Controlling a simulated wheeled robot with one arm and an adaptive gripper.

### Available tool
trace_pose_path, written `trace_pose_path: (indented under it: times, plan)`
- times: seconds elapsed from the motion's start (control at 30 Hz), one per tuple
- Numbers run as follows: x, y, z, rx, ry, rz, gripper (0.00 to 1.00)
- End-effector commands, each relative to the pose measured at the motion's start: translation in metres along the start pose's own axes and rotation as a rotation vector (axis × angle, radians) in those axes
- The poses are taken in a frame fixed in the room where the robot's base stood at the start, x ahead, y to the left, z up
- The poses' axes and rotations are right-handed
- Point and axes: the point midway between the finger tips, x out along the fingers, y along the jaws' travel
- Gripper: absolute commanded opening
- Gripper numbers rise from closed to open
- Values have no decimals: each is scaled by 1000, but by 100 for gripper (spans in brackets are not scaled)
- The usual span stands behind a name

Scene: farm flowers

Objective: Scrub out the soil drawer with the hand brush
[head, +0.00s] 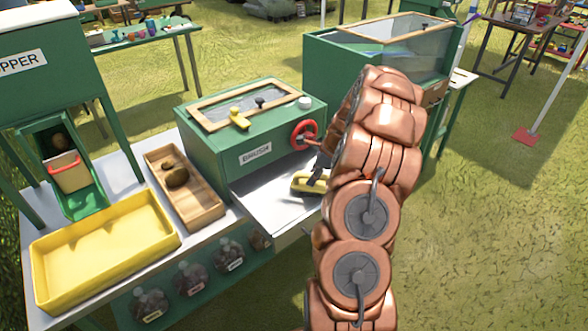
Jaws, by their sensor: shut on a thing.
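The soil drawer (268,208) shows as a pale grey open tray sticking out from the front of a green box (215,150). The hand brush (306,184), with a yellowish body, is over the right part of the drawer. My gripper (317,178) is dark and shut on the brush. My copper-coloured arm hides the drawer's right end and part of the gripper. I cannot tell whether the bristles touch the drawer floor.
The green box has a red wheel (304,134) and a yellow handle (239,118). A wooden tray (205,207) with brown lumps and a yellow tray (100,247) stand left. A green-framed glass tank (400,50) stands behind. Grass is open at right.

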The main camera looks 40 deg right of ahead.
Motion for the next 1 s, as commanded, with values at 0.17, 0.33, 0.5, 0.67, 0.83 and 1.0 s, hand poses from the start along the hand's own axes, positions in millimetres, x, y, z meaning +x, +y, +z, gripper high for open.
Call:
trace_pose_path:
  times: [0.17, 0.33, 0.5, 0.67, 0.83, 1.0]
  plan:
    - [-3, -10, -9, 2, 1, -4, 0]
    - [-5, -8, -8, 5, 0, -4, 0]
    - [-1, 2, -1, 4, 0, 1, 0]
    - [3, 11, 7, 3, 0, 0, 0]
    - [7, 23, 18, 0, -1, 1, 0]
    - [11, 35, 27, -2, 1, 1, 0]
